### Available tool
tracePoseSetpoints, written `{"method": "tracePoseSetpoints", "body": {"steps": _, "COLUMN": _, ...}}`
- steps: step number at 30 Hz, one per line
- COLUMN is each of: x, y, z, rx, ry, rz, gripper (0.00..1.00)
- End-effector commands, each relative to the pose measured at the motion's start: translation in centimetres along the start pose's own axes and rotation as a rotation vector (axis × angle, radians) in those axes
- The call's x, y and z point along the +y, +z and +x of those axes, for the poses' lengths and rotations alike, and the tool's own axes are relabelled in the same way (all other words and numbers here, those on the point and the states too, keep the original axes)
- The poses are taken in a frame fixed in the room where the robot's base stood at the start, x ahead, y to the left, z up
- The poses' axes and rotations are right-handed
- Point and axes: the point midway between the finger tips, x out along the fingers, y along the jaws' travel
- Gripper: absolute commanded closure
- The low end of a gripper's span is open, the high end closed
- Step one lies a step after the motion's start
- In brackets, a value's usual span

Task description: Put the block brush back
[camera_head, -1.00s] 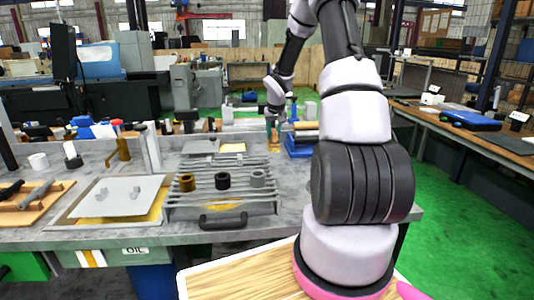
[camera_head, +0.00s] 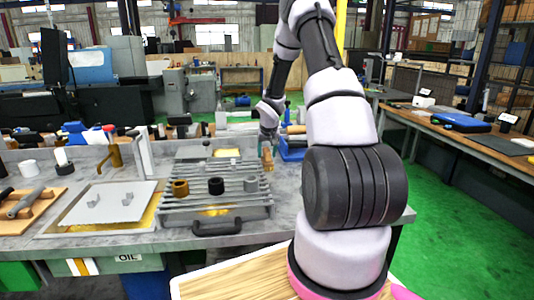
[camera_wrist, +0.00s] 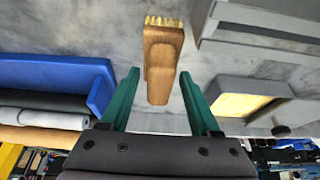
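The block brush (camera_head: 267,160) is a brown wooden block with pale bristles. In the head view it shows just below my gripper (camera_head: 266,146), at the right end of the slatted rack. In the wrist view the brush (camera_wrist: 160,60) has its bristles at the far end. Its handle end lies between the green fingers of my gripper (camera_wrist: 160,85), with a visible gap on each side. The fingers are apart. I cannot tell whether the brush touches the bench.
The slatted grey rack (camera_head: 225,210) with several rings is left of the brush. A blue tray (camera_head: 293,154) with rolls is close on the right, also in the wrist view (camera_wrist: 60,75). A white plate (camera_head: 108,202) lies farther left on the grey bench.

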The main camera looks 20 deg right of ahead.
Motion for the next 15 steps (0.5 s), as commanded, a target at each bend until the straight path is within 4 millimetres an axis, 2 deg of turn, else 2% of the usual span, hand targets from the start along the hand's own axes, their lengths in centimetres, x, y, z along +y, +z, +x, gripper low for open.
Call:
{"method": "tracePoseSetpoints", "body": {"steps": 10, "x": 0.1, "y": -0.1, "z": -0.2, "rx": 0.001, "ry": 0.0, "rz": 0.001, "gripper": 0.35}}
{"method": "tracePoseSetpoints", "body": {"steps": 15, "x": 0.1, "y": -0.2, "z": -2.4, "rx": 0.003, "ry": 0.001, "rz": 0.001, "gripper": 0.35}}
